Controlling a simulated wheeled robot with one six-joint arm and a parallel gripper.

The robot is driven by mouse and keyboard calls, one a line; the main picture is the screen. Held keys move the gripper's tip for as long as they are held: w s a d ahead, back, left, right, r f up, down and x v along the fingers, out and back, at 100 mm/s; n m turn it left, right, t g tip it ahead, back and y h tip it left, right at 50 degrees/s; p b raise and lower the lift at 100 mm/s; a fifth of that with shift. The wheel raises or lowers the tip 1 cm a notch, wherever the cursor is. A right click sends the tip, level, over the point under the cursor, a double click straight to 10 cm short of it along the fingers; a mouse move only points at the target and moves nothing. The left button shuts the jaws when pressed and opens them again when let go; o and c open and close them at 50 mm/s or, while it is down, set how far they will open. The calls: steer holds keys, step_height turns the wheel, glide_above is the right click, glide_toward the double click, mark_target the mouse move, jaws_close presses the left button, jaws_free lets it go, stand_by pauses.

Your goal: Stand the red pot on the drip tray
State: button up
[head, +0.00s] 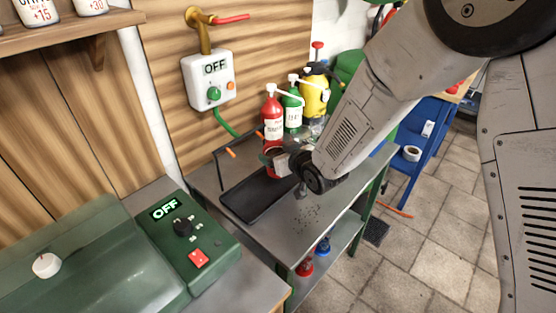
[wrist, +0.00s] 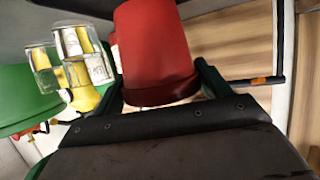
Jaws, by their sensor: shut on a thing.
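The red pot (wrist: 155,42) is large in the wrist view, between the two dark green fingers of my gripper (wrist: 158,80). My gripper is shut on it. In the head view my gripper (head: 282,160) is over the back right end of the black drip tray (head: 248,207), in front of the red bottle. The pot is mostly hidden there by my gripper and wrist. The tray lies on the grey metal bench, and its visible part looks empty. I cannot tell whether the pot touches the tray.
Red (head: 273,115), green (head: 293,108) and yellow (head: 314,97) pump bottles stand behind my gripper. A black rail with orange parts (head: 232,153) stands behind the tray. A white box (head: 209,80) reading OFF is on the wall. The bench front (head: 300,225) is clear apart from dark crumbs.

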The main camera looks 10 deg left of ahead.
steer(key=shift+a+f, duration=0.1)
steer(key=shift+f, duration=1)
steer(key=shift+f, duration=0.2)
steer(key=o, duration=1.1)
steer(key=shift+r, duration=0.15)
steer(key=shift+s+d+r, duration=0.2)
steer(key=shift+s+d, duration=0.05)
steer(key=shift+s, duration=0.05)
steer(key=v, duration=1.1)
steer(key=shift+s+r, duration=0.1)
